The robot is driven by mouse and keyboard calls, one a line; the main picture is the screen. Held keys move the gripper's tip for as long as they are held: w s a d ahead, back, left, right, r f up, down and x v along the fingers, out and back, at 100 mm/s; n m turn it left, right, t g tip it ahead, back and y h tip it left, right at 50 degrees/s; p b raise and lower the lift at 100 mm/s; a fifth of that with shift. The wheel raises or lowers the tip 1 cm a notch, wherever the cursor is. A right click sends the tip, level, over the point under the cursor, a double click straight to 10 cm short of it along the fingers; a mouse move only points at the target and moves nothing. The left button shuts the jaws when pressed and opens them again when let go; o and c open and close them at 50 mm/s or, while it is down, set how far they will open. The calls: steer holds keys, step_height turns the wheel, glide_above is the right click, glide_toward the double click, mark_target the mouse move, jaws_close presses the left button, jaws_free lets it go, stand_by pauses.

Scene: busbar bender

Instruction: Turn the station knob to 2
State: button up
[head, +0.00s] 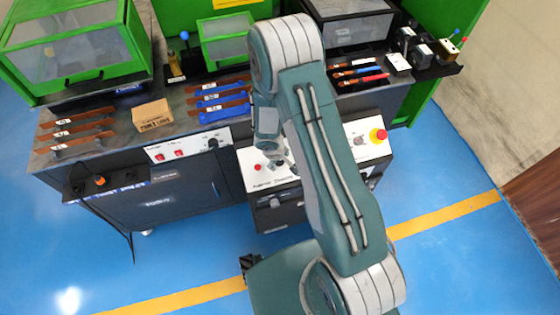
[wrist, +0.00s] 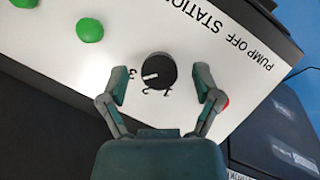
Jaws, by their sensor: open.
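The station knob (wrist: 160,71) is a round black dial with a white pointer line on a white panel (wrist: 215,62). The digits 3, 2 and 1 are printed around its left and lower side. The pointer line points left and slightly down, nearer the 3 than the 2. My gripper (wrist: 161,78) is open, with one green finger on each side of the knob and a visible gap on both sides. I cannot tell how far above the panel the fingertips are. In the head view my arm covers much of the panel (head: 250,180) and the knob cannot be made out.
Green buttons (wrist: 90,30) lie up and left of the knob. A red button (wrist: 226,103) is partly hidden behind the right finger. In the head view, a red emergency stop (head: 378,135) on yellow stands right of my arm. Busbars (head: 218,98) and a cardboard box (head: 152,115) lie on the bench.

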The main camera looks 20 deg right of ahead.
steer(key=shift+w+d+f, duration=0.1)
steer(key=shift+d+f, duration=0.05)
steer(key=shift+f, duration=0.5)
jaws_close()
steer(key=shift+n, duration=0.4)
steer(key=n+t+h, duration=0.1)
steer(key=n, duration=0.2)
steer(key=shift+n+t+h, duration=0.6)
steer(key=shift+n+t, duration=0.1)
steer(key=shift+n, duration=1.6)
